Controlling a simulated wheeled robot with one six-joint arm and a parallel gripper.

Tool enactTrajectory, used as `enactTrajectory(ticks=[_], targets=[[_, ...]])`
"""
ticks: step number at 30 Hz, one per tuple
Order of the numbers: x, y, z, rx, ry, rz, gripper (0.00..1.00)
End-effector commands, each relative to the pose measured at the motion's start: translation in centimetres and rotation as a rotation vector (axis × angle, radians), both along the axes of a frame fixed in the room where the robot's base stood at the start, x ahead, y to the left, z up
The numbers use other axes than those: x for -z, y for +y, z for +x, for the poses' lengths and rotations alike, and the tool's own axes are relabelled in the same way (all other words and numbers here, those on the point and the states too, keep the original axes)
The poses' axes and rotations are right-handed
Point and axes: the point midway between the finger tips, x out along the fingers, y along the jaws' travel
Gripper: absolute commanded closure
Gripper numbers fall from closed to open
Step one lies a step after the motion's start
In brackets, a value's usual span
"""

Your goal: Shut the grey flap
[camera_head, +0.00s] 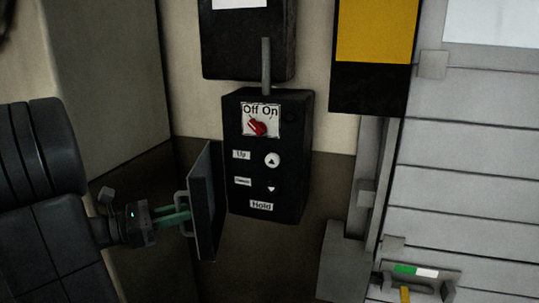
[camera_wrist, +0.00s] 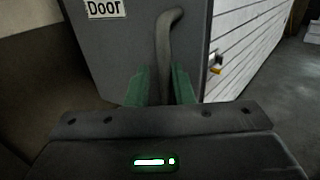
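The grey flap (camera_head: 205,205) stands open, edge-on, at the left side of the black control box in the head view. In the wrist view its face (camera_wrist: 130,40) fills the upper middle and carries a "Door" label. A bent grey handle (camera_wrist: 165,45) is on that face; it also shows in the head view (camera_head: 182,200). My gripper (camera_wrist: 161,88) has green fingers, one on each side of the handle's lower part. A small gap seems to show between fingers and handle. In the head view my gripper (camera_head: 186,214) reaches the handle from the left.
The black control box (camera_head: 290,170) has an Off/On switch with a red knob (camera_head: 257,128) and Up and Hold labels. A grey slatted shutter (camera_head: 470,185) stands at the right. A beige wall corner is at the left. Open floor shows at the right in the wrist view.

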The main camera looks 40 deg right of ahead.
Motion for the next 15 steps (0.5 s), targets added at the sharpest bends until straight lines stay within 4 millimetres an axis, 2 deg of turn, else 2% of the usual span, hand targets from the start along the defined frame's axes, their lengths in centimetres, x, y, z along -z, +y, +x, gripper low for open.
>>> enactTrajectory(ticks=[1,3,12,15], targets=[[-0.02,-0.01,0.04,-0.001,-0.001,0.000,0.88],[-0.02,-0.01,0.04,-0.001,-0.001,0.000,0.95],[-0.04,-0.09,-0.01,-0.002,-0.001,0.000,0.95],[-0.18,-0.80,-0.76,-0.026,-0.001,0.000,0.95]])
